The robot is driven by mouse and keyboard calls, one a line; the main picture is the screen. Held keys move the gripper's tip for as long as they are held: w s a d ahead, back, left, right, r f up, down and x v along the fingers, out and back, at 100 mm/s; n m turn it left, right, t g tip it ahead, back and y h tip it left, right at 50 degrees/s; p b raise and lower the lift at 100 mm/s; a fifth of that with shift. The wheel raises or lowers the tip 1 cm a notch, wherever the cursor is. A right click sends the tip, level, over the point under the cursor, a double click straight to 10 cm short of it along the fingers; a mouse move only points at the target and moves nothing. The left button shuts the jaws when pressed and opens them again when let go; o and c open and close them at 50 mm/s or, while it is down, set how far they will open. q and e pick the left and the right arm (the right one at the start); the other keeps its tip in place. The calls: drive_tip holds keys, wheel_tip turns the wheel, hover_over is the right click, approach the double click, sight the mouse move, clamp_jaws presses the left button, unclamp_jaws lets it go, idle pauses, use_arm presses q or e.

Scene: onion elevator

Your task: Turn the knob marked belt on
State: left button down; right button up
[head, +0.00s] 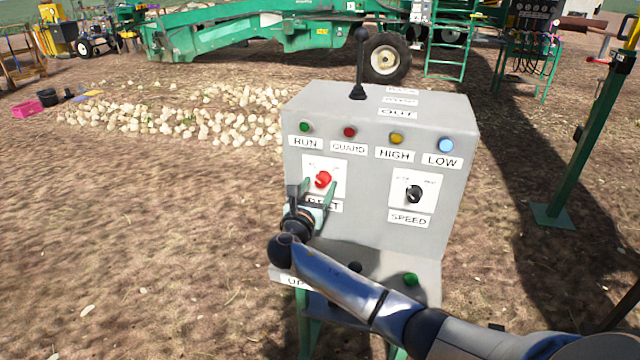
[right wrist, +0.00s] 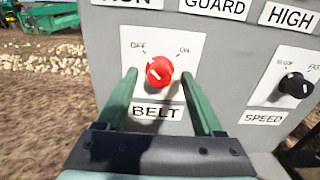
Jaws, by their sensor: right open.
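The red belt knob (head: 323,180) sits on a white plate above the BELT label on the grey control box (head: 450,140). In the right wrist view the knob (right wrist: 159,71) has OFF printed at its upper left and ON at its upper right. Its white mark appears to lean toward OFF. My right gripper (head: 318,188) is open in front of the plate. Its two green fingers (right wrist: 159,78) stand on either side of the knob, with gaps visible on both sides. Whether the fingertips reach the knob's depth is unclear. My left gripper is not in view.
A black SPEED knob (head: 414,194) is right of the belt knob. RUN, GUARD, HIGH and LOW lamps line the panel above. A black lever (head: 360,65) stands on top. A green button (head: 410,280) is on the lower shelf. A green post (head: 585,150) stands at right.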

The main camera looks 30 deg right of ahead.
drive_tip(key=shift+x, duration=0.8)
clamp_jaws()
